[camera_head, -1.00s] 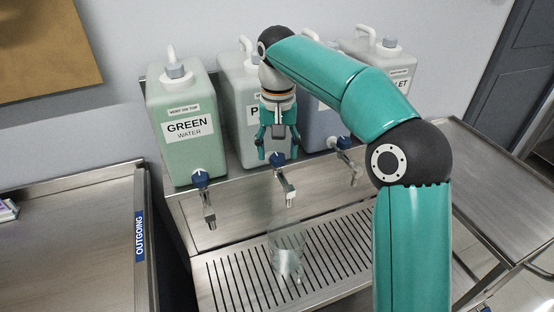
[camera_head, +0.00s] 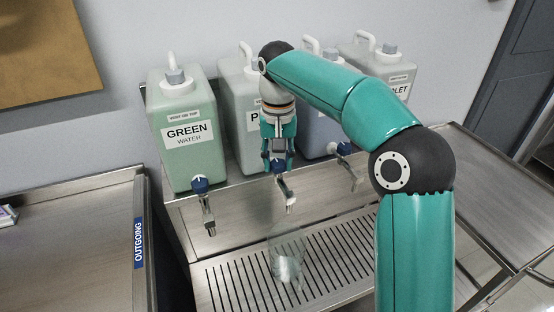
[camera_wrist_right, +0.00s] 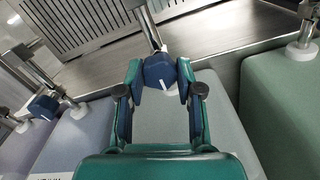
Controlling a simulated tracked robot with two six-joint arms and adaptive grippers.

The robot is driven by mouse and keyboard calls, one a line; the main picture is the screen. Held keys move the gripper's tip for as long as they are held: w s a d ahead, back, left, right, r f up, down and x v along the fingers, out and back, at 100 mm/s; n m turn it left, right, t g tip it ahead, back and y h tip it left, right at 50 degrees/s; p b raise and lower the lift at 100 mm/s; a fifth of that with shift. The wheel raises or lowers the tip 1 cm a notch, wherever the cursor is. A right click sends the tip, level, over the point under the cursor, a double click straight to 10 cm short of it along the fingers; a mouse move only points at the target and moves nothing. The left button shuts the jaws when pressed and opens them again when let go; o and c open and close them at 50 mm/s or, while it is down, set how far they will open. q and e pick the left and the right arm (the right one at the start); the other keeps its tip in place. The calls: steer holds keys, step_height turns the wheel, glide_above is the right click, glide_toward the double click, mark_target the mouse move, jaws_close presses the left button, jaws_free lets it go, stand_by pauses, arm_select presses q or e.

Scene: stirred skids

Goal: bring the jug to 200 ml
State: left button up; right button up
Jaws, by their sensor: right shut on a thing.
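A clear jug (camera_head: 287,258) stands on the slotted drip tray (camera_head: 325,262) below the second tap. Its level and any graduations are too faint to read. My right gripper (camera_head: 279,164) is shut on the blue tap knob (camera_head: 278,166) of the second container, whose label starts with P (camera_head: 252,120). In the right wrist view the fingers (camera_wrist_right: 160,80) sit on either side of the blue knob (camera_wrist_right: 159,70), which has a white mark. The metal spout (camera_head: 287,194) points down above the jug. My left gripper is not in view.
The green water container (camera_head: 186,132) with its own tap (camera_head: 200,186) stands left. Two more containers stand right, one label ending in LET (camera_head: 397,85). A steel table marked OUTGOING (camera_head: 138,243) lies left. Another steel surface (camera_head: 490,190) lies right.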

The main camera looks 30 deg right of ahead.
steer(key=shift+r+n+p, duration=0.15)
steer(key=shift+n+p, duration=0.65)
steer(key=shift+p, duration=0.05)
steer(key=n+p, duration=0.2)
steer(key=n, duration=0.1)
steer(key=n+p, duration=0.2)
steer(key=n, duration=0.2)
steer(key=shift+n+p, duration=0.95)
steer(key=shift+n, duration=0.55)
steer(key=shift+w, duration=0.1)
steer(key=o, duration=1.2)
steer(key=shift+c, duration=0.2)
